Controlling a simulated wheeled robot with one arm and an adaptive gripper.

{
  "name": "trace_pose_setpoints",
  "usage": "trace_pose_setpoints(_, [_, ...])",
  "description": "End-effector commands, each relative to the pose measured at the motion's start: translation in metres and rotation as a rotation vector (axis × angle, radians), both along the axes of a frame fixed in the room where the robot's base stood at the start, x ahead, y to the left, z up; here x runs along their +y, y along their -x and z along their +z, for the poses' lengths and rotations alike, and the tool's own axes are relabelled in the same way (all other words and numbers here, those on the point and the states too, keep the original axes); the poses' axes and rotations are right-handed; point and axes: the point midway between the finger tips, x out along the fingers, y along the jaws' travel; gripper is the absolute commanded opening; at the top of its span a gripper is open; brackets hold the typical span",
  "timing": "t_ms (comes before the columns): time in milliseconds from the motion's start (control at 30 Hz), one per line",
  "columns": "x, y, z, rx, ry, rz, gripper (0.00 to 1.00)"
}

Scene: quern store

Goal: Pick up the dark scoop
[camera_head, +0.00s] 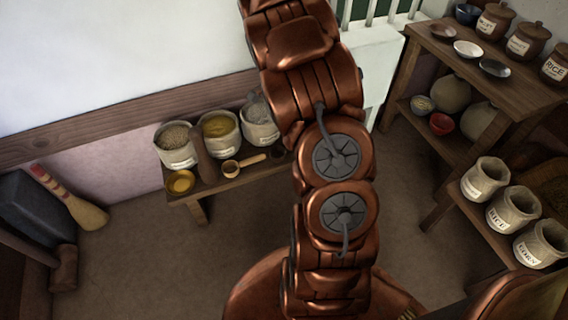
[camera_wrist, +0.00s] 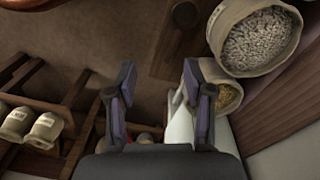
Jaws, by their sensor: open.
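On the low bench (camera_head: 205,190) in the head view, a light wooden scoop (camera_head: 231,168) lies with its handle to the right. A dark brown, elongated thing (camera_head: 204,162) stands or leans between two sacks; I cannot tell whether it is the dark scoop. Another dark shape, beside the handle's right end, is partly hidden by my arm. In the wrist view, a dark rounded thing (camera_wrist: 184,13) shows on wood at the top, too cut off to name surely. My gripper (camera_wrist: 158,75) is open, with nothing seen between its fingers; it is not visible in the head view.
Three open sacks (camera_head: 176,147) line the back of the bench, with a small yellow bowl (camera_head: 180,182) in front. The wall rises behind. At right, a shelf unit (camera_head: 455,62) holds jars and bowls, with labelled sacks (camera_head: 508,212) lower down. The floor (camera_head: 140,250) before the bench is clear.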

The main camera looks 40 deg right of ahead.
Motion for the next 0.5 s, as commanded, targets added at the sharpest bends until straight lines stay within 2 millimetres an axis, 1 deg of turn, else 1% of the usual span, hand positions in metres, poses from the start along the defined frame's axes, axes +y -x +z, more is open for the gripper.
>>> trace_pose_setpoints(33, [-0.014, -0.003, -0.038, -0.002, -0.003, -0.05, 0.52])
trace_pose_setpoints(67, [-0.021, -0.007, -0.05, -0.008, -0.003, -0.077, 0.52])
trace_pose_setpoints(100, [-0.029, -0.01, -0.068, -0.012, -0.005, -0.115, 0.52])
trace_pose_setpoints(200, [-0.048, -0.015, -0.106, -0.025, -0.011, -0.199, 0.52])
trace_pose_setpoints(300, [-0.062, -0.021, -0.134, -0.038, -0.014, -0.262, 0.52])
trace_pose_setpoints(400, [-0.071, -0.024, -0.152, -0.048, -0.018, -0.306, 0.52])
trace_pose_setpoints(500, [-0.076, -0.025, -0.163, -0.051, -0.021, -0.33, 0.52])
